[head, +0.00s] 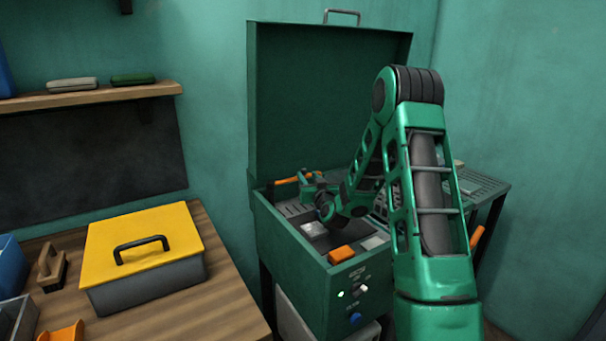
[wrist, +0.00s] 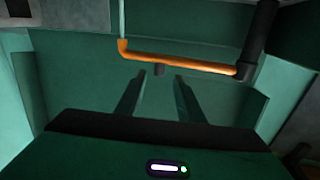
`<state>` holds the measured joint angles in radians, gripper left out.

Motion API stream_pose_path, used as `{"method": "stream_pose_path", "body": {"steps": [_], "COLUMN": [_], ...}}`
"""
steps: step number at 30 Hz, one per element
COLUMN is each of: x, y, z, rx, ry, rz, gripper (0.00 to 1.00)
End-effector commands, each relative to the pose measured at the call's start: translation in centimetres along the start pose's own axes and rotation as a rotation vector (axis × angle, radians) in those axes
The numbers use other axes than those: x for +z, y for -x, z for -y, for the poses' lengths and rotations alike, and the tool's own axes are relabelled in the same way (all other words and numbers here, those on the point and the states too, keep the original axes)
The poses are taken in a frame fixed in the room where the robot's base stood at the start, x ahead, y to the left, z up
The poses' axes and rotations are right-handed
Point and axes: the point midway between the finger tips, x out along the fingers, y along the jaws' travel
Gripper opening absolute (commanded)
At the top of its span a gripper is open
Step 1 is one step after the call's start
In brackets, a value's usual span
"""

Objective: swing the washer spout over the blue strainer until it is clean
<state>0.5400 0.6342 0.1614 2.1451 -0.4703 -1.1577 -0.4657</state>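The washer spout (wrist: 190,62) is an orange pipe crossing the upper part of the wrist view. Its right end meets a dark upright post (wrist: 261,40), and a short dark stub hangs under it. My gripper (wrist: 158,82) is open, its two dark fingers apart and pointing at the pipe, with nothing visible between them. I cannot tell whether they touch it. In the head view, the orange spout (head: 287,181) shows at the back left of the washer basin, beside the end of my arm. I cannot make out a blue strainer in either view.
The green parts washer (head: 290,262) has its lid (head: 315,110) raised. An orange block (head: 341,254) sits on its front edge, above a control panel with a blue knob. A wooden bench (head: 215,290) with a yellow-lidded toolbox (head: 140,250) stands at left.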

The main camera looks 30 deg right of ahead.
Motion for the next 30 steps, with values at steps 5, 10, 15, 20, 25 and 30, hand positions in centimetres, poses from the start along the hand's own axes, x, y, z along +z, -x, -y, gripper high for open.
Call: {"method": "stream_pose_path", "body": {"steps": [5,10,15,20,25,30], "x": [0.1,0.1,0.1,0.0,0.0,0.0], "y": [-3.1,-5.3,-6.3,-6.5,-6.5,-6.5], "z": [0.0,-0.1,-0.1,-0.1,-0.1,-0.1], "rx": [0.0,0.001,0.001,0.001,0.001,0.001], "ry": [-0.001,-0.001,-0.001,-0.001,-0.001,0.0], "rz": [0.0,0.0,0.001,0.001,0.001,0.001], "gripper": [0.35,0.35,0.35,0.35,0.3,0.0]}}
